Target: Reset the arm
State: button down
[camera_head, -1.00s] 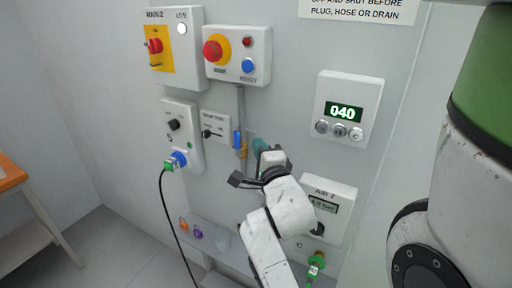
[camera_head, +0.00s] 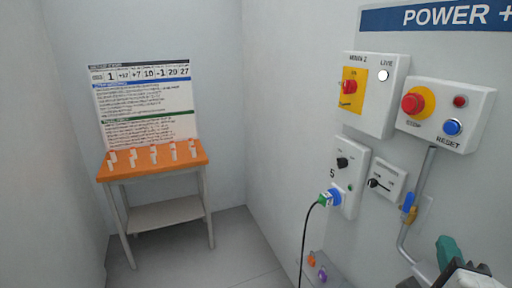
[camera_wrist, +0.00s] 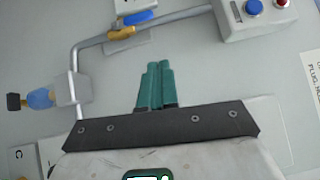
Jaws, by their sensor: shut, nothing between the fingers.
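My gripper (camera_wrist: 158,68) shows in the wrist view with its two teal fingers pressed together and nothing between them. It faces the grey wall panel below a conduit. In the head view my gripper (camera_head: 447,247) is at the lower right edge, partly cut off, in front of the wall. The rest of my arm is mostly out of view there.
On the wall are a mains box (camera_head: 374,92), an e-stop box (camera_head: 445,114), a socket box (camera_head: 347,178) with a plugged cable, and blue and yellow valve handles (camera_head: 409,207). An orange table (camera_head: 155,160) stands at left before a chart (camera_head: 145,104). Floor between is clear.

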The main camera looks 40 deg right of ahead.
jog(key=w+a+f+n+g+y, duration=0.1)
jog(key=w+a+f+n+y, duration=0.35)
jog(key=f, duration=0.45)
jog(key=w+a+f+n+y, duration=0.1)
jog(key=a+f+n+y, duration=0.35)
jog(key=f+n, duration=0.4)
jog(key=s+a+f+n+g+y, duration=0.3)
jog(key=a+f+n, duration=0.3)
jog(key=f+n, duration=0.1)
jog(key=s+a+f+n+g+y, duration=0.3)
jog(key=a+f+n, duration=0.3)
jog(key=n, duration=0.3)
jog(key=shift+s+a+f+n+g+y, duration=0.3)
jog(key=shift+s+f+n+g+y, duration=0.15)
jog(key=shift+f+g, duration=0.3)
